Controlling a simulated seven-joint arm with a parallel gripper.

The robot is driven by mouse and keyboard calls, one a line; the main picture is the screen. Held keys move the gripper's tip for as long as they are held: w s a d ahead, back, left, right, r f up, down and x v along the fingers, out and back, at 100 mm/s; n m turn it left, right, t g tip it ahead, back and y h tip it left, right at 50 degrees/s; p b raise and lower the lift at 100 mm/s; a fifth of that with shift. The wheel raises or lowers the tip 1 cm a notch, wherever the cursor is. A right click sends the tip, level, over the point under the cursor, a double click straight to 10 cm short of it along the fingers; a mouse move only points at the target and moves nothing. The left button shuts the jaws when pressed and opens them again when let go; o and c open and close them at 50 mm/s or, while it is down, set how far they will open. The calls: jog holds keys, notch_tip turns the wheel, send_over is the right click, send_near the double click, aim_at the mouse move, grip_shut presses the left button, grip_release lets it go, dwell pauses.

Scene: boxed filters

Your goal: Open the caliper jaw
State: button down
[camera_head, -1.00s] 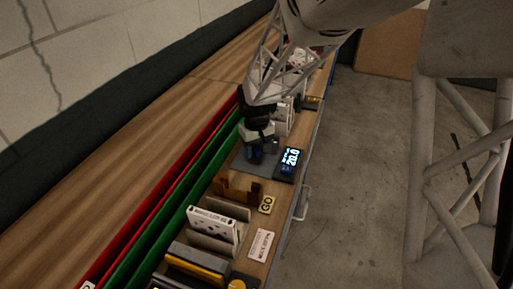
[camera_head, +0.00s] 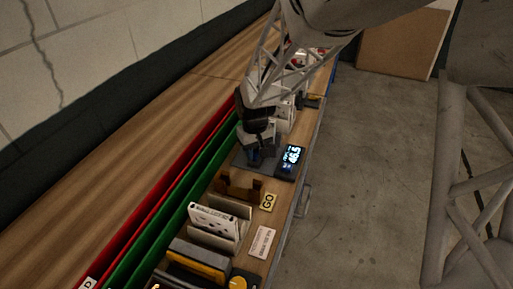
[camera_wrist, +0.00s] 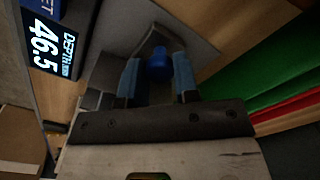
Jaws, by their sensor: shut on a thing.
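The caliper stands on a grey plate (camera_head: 240,160) on the bench, and the plate also shows in the wrist view (camera_wrist: 195,42). Its display (camera_head: 291,158) is lit and reads "DEPTH 46.5" in the wrist view (camera_wrist: 47,48). A round blue knob (camera_wrist: 158,66) sits between the blue-padded fingertips of my gripper (camera_wrist: 158,80). My gripper is shut on this knob. In the head view my gripper (camera_head: 254,160) is low over the plate, left of the display, and hides the knob and most of the caliper.
A brown holder (camera_head: 238,187), a GO tag (camera_head: 268,202) and a white boxed filter (camera_head: 213,221) in a rack stand nearer on the bench. A green rail (camera_head: 185,190) and a red rail (camera_head: 170,182) run along the left. The wooden strip beyond them is clear.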

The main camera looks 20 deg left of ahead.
jog(key=shift+s, duration=0.2)
jog(key=c, duration=0.8)
grip_release()
jog(key=shift+c, duration=0.2)
jog(key=shift+r, duration=3.95)
